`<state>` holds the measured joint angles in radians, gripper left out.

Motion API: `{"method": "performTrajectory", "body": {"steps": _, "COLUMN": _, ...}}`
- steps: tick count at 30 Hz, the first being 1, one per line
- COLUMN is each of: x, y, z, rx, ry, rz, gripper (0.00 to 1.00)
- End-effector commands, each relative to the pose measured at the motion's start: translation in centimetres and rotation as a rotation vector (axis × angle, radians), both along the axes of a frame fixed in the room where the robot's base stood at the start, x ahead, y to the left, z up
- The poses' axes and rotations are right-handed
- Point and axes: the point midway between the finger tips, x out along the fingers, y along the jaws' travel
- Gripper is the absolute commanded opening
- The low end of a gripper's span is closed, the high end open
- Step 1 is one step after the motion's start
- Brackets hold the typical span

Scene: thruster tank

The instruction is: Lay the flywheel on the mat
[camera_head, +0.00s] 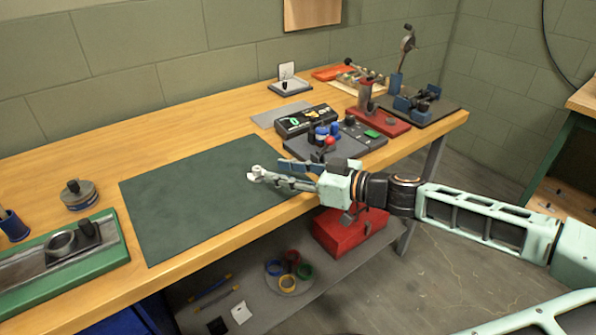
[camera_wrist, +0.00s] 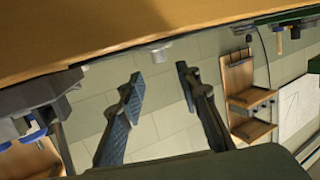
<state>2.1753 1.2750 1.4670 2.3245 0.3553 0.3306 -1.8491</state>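The dark green mat (camera_head: 185,205) lies flat on the wooden workbench, and its surface looks bare. A round grey metal piece with a dark knob on top (camera_head: 80,197) stands on the bench left of the mat; it may be the flywheel, but I cannot tell for sure. My gripper (camera_head: 267,170) shows at the mat's right side, near the bench's front edge. In the wrist view my gripper (camera_wrist: 162,82) has its two fingers spread wide with nothing between them. The wrist view shows the wall beyond the fingers and the bench along the top.
A green-based fixture (camera_head: 110,262) with a ring and black cylinder is at the front left, beside a blue cup (camera_head: 14,226). A dark device with a display (camera_head: 303,120), a red-based stand (camera_head: 382,119) and other tools crowd the right.

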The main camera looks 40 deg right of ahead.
Motion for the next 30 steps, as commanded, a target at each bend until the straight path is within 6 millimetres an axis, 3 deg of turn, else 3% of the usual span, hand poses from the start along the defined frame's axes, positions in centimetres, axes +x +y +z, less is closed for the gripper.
{"method": "performTrajectory", "body": {"steps": 4, "x": -2.1, "y": -1.1, "z": 0.6, "rx": -0.001, "ry": 0.001, "rz": -0.004, "gripper": 0.31}}
{"method": "performTrajectory", "body": {"steps": 10, "x": -3.6, "y": -1.7, "z": 0.8, "rx": -0.001, "ry": -0.001, "rz": -0.001, "gripper": 0.31}}
{"method": "performTrajectory", "body": {"steps": 30, "x": -3.8, "y": -1.7, "z": 0.9, "rx": 0.000, "ry": 0.002, "rz": 0.004, "gripper": 0.31}}
